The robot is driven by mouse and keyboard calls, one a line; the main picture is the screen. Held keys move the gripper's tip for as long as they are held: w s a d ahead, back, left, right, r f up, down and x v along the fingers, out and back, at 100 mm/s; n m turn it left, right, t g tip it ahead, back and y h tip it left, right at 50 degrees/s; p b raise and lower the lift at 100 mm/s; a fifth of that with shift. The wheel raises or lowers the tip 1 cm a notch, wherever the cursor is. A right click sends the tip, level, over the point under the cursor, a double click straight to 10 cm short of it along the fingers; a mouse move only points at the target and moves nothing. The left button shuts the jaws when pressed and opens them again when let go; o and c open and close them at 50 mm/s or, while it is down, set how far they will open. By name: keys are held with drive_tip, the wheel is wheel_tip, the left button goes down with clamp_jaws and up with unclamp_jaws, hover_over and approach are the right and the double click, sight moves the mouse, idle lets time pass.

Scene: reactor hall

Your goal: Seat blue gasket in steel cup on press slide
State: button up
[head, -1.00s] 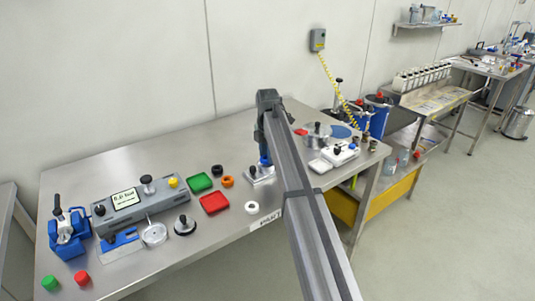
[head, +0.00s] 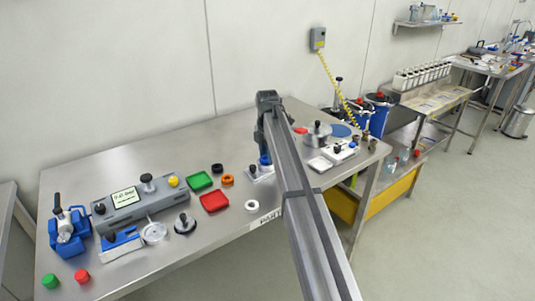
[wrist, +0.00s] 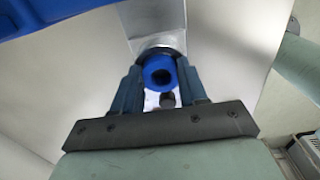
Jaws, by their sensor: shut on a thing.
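The blue gasket (wrist: 159,74), a thick ring with a dark hole, is between the fingers of my gripper (wrist: 160,84) in the wrist view. My gripper is shut on it. Just behind it is a round, dark-edged metal part (wrist: 160,48), possibly the steel cup, mostly hidden. A flat grey metal piece (wrist: 155,18) runs away from it, perhaps the press slide. I cannot tell whether gasket and cup touch.
A green tray (head: 199,182), a red tray (head: 214,201), an orange ring (head: 227,179), a black ring (head: 217,168) and a white ring (head: 252,205) lie left of my arm. A grey instrument (head: 140,201) and a blue device (head: 68,236) stand farther left. The back left tabletop is clear.

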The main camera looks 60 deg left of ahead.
drive_tip(key=o, duration=1.6)
drive_tip(key=shift+r, duration=0.1)
wheel_tip(320, 180, up, 7)
drive_tip(key=shift+f, duration=0.1)
idle(0.6)
idle(0.4)
